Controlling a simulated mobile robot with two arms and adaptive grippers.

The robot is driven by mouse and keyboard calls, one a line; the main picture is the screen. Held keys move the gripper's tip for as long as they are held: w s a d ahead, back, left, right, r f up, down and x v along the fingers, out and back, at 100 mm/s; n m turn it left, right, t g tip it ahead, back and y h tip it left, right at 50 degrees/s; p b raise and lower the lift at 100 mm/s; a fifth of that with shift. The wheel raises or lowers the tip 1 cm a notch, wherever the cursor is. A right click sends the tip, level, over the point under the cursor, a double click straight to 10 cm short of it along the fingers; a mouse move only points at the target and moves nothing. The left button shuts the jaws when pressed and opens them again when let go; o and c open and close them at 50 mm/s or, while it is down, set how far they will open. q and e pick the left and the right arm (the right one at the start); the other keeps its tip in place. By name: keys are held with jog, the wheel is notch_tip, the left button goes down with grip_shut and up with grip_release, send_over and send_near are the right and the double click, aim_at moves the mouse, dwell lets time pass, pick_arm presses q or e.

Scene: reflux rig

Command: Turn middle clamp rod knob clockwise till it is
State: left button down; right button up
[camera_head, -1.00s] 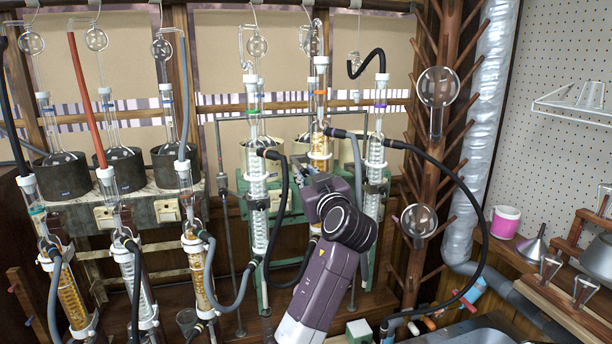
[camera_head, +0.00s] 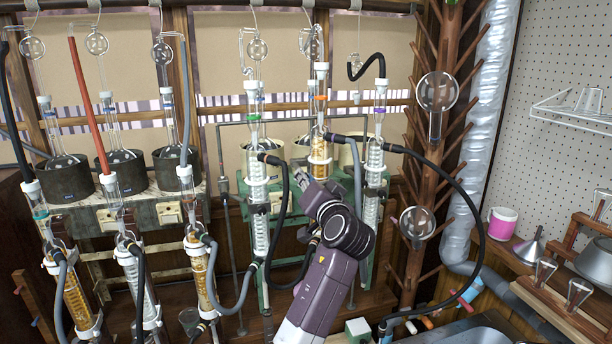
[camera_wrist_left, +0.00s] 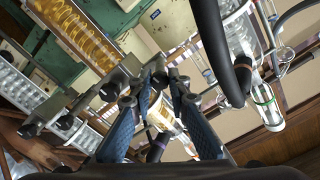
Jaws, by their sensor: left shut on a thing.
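My left gripper (camera_head: 303,178) reaches up from below among the right-hand group of glass condensers. It is at the middle condenser (camera_head: 319,152), which has an orange ring and amber filling, on its left side. In the left wrist view, the blue-padded fingers of this gripper (camera_wrist_left: 163,80) close together at their tips on a small dark clamp part. It looks like the clamp rod knob, mostly hidden by the fingertips. Other dark clamp rods and knobs (camera_wrist_left: 100,95) run to the left of the fingers. My right gripper is in neither view.
The left condenser (camera_head: 258,190) and right condenser (camera_head: 373,190) stand close on both sides. Black hoses (camera_head: 440,165) loop around the arm. A wooden drying rack (camera_head: 418,185) with flasks stands to the right. A second condenser group (camera_head: 130,265) stands left.

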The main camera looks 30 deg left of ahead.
pick_arm(q)
jog(key=shift+m+p, duration=0.55)
jog(key=shift+m, duration=0.55)
jog(key=c, duration=1.8)
grip_release()
jog(key=v, duration=0.8)
jog(key=shift+d, duration=0.1)
